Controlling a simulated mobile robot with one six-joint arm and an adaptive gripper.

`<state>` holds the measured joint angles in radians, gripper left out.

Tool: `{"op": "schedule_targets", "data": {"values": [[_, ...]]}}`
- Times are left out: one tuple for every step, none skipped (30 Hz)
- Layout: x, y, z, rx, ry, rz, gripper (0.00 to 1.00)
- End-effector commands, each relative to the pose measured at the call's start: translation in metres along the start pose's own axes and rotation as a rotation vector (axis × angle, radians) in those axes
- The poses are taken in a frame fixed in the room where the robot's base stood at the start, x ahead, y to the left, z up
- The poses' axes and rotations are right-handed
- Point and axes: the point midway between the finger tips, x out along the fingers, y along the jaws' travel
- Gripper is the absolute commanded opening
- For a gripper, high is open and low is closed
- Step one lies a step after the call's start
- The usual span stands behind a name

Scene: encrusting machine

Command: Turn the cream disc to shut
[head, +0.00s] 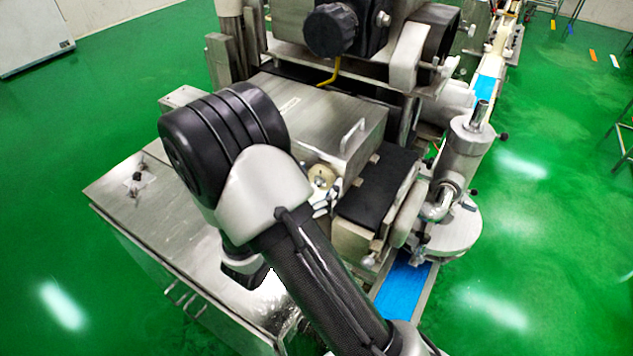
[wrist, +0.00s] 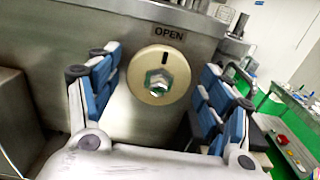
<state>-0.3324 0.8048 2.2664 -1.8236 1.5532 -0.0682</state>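The cream disc (wrist: 160,76) is on a steel machine face, with a metal hex nut at its centre and a dark mark at its top. An "OPEN" label (wrist: 169,33) is just above the disc, and the mark points up toward it. The disc also shows in the head view (head: 321,177), beside my arm. My gripper (wrist: 158,95) is open, with one blue-padded finger to the left of the disc and one to the right. Both fingers look apart from the disc. In the head view my arm hides most of the gripper.
A steel box with a handle (head: 352,136) is behind the disc. A black pad (head: 378,187) lies to its right, and a steel cylinder unit (head: 463,150) stands beyond. A blue conveyor belt (head: 404,288) runs below. A steel cabinet top (head: 140,190) is at left. Green floor is open around.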

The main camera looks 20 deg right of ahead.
Motion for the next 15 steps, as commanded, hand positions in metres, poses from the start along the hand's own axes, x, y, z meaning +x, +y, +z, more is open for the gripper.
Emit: {"op": "schedule_targets", "data": {"values": [[-0.0001, 0.0, 0.0, 0.0, 0.0, 0.0, 0.66], [-0.0001, -0.0001, 0.0, 0.0, 0.0, 0.0, 0.64], [-0.0001, 0.0, 0.0, 0.0, 0.0, 0.0, 0.61], [-0.0002, -0.0001, 0.0, 0.0, 0.0, 0.0, 0.59], [-0.0002, -0.0001, 0.0, 0.0, 0.0, 0.0, 0.57], [-0.0002, -0.0001, 0.0001, 0.0, 0.0, 0.0, 0.54], [-0.0002, -0.0001, 0.0001, 0.0, 0.0, 0.0, 0.52], [-0.0002, -0.0001, 0.0001, 0.0, 0.0, 0.0, 0.5], [-0.0002, -0.0001, 0.0001, 0.0, 0.0, 0.0, 0.48], [-0.0002, -0.0001, 0.0001, 0.0, 0.0, 0.0, 0.46], [-0.0002, -0.0001, 0.0001, 0.0, 0.0, 0.0, 0.44], [-0.0002, -0.0001, 0.0001, 0.0, 0.0, 0.0, 0.41], [-0.0002, -0.0001, 0.0001, 0.0, 0.0, 0.0, 0.39], [-0.0002, -0.0001, 0.0001, 0.0, 0.0, 0.0, 0.37], [-0.0002, -0.0001, 0.0001, 0.0, 0.0, 0.0, 0.34]]}}
